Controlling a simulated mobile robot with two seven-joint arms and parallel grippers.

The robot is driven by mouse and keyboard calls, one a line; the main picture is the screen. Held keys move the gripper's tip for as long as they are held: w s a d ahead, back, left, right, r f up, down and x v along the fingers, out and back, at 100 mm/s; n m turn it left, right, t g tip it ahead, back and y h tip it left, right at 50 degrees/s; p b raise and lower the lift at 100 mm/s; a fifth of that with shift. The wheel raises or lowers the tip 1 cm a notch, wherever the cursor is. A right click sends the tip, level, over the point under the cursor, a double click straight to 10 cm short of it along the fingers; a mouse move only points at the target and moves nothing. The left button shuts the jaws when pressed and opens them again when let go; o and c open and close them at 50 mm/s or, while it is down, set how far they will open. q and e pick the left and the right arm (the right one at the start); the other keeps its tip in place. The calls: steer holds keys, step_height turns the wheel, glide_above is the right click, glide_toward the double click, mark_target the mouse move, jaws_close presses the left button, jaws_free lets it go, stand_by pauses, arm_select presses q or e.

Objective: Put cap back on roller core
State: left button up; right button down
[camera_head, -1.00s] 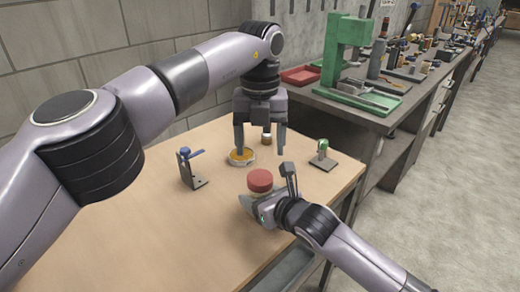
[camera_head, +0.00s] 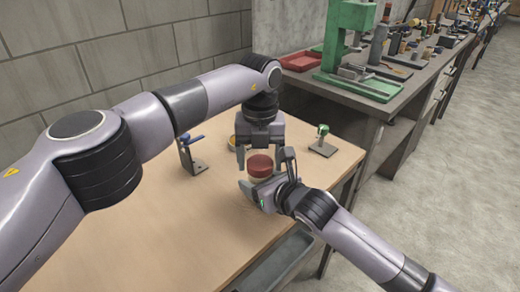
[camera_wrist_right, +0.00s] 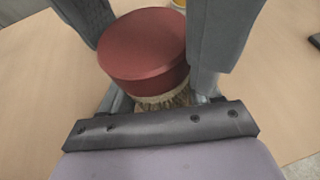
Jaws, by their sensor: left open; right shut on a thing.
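A round red cap (camera_head: 260,166) sits on top of a pale tan roller core (camera_head: 258,179), of which only a narrow band shows. In the right wrist view the red cap (camera_wrist_right: 146,50) is large and the core's ribbed edge (camera_wrist_right: 163,101) shows under it. My right gripper (camera_head: 265,181) is shut on the roller core from the front and holds it below the cap. My left gripper (camera_head: 261,152) is open and points down over the cap, with its fingers on either side of it. I cannot tell whether those fingers touch the cap.
A blue-topped bracket (camera_head: 190,154) stands left on the wooden table (camera_head: 165,220). A green-topped stand (camera_head: 322,141) is at the right. A yellow dish (camera_head: 233,143) is partly hidden behind my left gripper. A grey bench with a green press (camera_head: 347,40) stands behind.

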arm_select(q)
steer(key=c, duration=0.9)
steer(key=o, duration=1.2)
steer(key=shift+c, duration=0.2)
steer(key=shift+r, duration=0.15)
step_height(320, 180, up, 4)
steer(key=shift+r, duration=0.15)
steer(key=shift+c, duration=1.3)
steer(key=shift+r, duration=1.75)
